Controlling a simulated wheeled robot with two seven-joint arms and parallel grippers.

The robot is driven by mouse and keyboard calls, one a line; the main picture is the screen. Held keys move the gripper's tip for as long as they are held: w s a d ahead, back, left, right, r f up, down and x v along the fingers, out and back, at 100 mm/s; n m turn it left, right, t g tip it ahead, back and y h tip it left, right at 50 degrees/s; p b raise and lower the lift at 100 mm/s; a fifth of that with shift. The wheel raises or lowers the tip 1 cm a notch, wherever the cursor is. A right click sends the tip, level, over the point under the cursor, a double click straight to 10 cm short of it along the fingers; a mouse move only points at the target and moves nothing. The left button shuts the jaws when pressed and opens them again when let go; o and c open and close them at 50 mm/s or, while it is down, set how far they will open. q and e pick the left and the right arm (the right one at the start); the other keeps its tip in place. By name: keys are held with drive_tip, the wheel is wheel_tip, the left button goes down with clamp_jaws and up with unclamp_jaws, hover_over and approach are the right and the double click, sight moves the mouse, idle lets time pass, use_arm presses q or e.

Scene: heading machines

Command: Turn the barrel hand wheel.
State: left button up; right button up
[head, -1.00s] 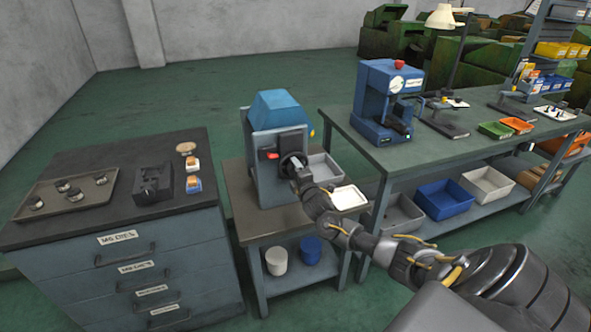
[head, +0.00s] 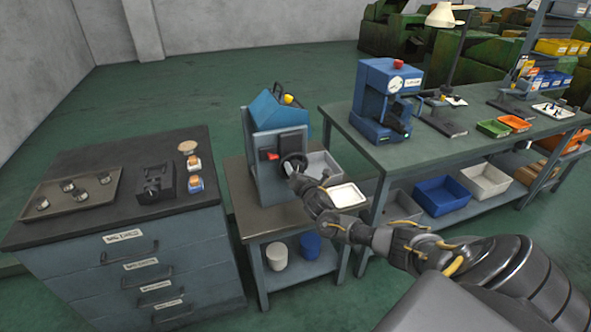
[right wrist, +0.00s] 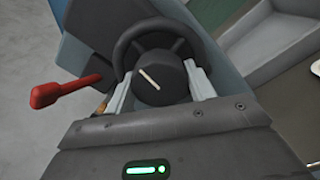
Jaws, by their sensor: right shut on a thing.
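The black barrel hand wheel (head: 293,163) is on the front of a grey machine with a blue barrel (head: 265,110) on top. The barrel sits tilted, with a yellow knob (head: 289,99) at its upper right. My right gripper (head: 291,171) is at the wheel. In the right wrist view the wheel's rim (right wrist: 122,52) arches behind a round hub (right wrist: 158,84) with a pale line slanting across it. My right gripper's pale fingers (right wrist: 160,92) lie on either side of the hub, shut on the wheel. My left gripper is not in view.
A red-knobbed lever (right wrist: 58,92) sticks out left of the wheel. A grey bin (head: 322,163) and a white tray (head: 347,195) are right of the machine on its stand (head: 240,212). A drawer cabinet (head: 90,240) stands left, a long bench (head: 440,150) right.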

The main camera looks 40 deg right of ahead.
drive_tip(key=shift+n, duration=0.9)
drive_tip(key=o, duration=1)
drive_tip(key=shift+c, duration=0.2)
drive_tip(key=v, duration=1)
drive_tip(key=shift+s+a+b, duration=0.15)
drive_tip(key=shift+s+b, duration=0.15)
drive_tip(key=shift+s, duration=0.1)
